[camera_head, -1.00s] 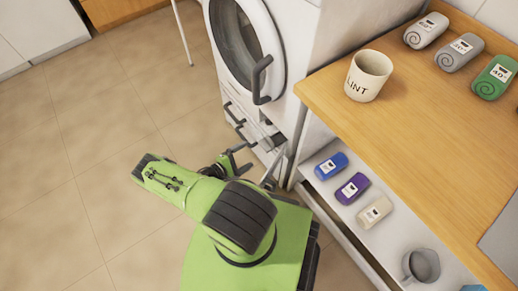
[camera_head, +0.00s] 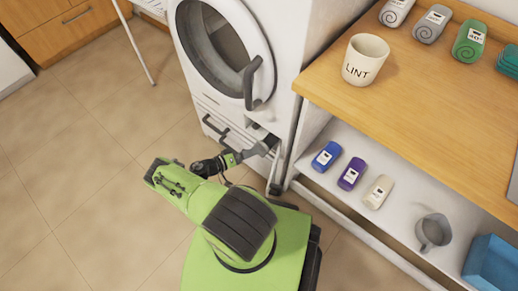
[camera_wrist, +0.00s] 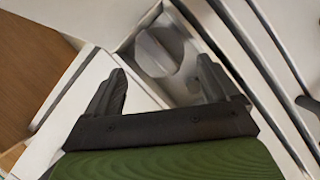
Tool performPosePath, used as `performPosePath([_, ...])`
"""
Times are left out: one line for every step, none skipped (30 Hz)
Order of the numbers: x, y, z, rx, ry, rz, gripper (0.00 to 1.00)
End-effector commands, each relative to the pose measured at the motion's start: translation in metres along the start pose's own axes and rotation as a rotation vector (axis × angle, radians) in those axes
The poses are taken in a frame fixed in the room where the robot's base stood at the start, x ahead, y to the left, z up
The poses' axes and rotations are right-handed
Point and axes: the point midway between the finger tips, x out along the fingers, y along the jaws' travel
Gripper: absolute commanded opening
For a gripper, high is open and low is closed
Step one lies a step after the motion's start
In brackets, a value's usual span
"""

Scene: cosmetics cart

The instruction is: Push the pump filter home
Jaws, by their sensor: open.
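The pump filter (camera_wrist: 160,50) shows in the wrist view as a grey round piece with a raised grip, in a recess low on the white washing machine (camera_head: 226,50). My gripper (camera_wrist: 160,68) is open, with one finger on each side of the filter in that view. I cannot tell whether the fingers touch it or how deep it sits. In the head view my gripper (camera_head: 258,150) is at the lower right corner of the machine's front, and the filter is hidden there.
A wooden counter (camera_head: 430,90) with a LINT cup (camera_head: 364,62) stands at the right. The shelf below holds blue, purple and cream bottles, a grey cup (camera_head: 433,231) and a blue bin (camera_head: 492,262).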

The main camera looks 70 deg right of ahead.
Motion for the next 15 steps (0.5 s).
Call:
performPosePath([0.013, -0.001, 0.002, 0.001, -0.003, 0.003, 0.88])
performPosePath([0.020, -0.001, 0.002, 0.001, -0.004, 0.003, 0.88])
performPosePath([0.028, -0.001, 0.001, 0.001, -0.003, 0.002, 0.88])
performPosePath([0.034, -0.001, 0.002, 0.001, -0.003, 0.002, 0.88])
performPosePath([0.038, -0.001, 0.001, 0.001, -0.002, 0.000, 0.88])
performPosePath([0.044, -0.001, 0.002, 0.000, -0.003, 0.001, 0.88])
performPosePath([0.047, -0.001, 0.001, 0.000, -0.002, 0.000, 0.88])
performPosePath([0.050, -0.001, 0.001, -0.001, -0.001, 0.000, 0.88])
performPosePath([0.052, -0.001, 0.001, -0.001, 0.000, -0.001, 0.88])
performPosePath([0.054, -0.001, 0.001, -0.001, 0.000, -0.001, 0.88])
performPosePath([0.054, -0.001, 0.000, -0.001, 0.000, -0.001, 0.88])
performPosePath([0.055, -0.001, 0.000, -0.001, 0.001, -0.001, 0.88])
performPosePath([0.055, -0.001, 0.000, -0.001, 0.001, -0.001, 0.88])
performPosePath([0.055, -0.001, 0.000, -0.001, 0.001, -0.001, 0.88])
performPosePath([0.055, 0.000, 0.000, -0.001, 0.001, -0.001, 0.88])
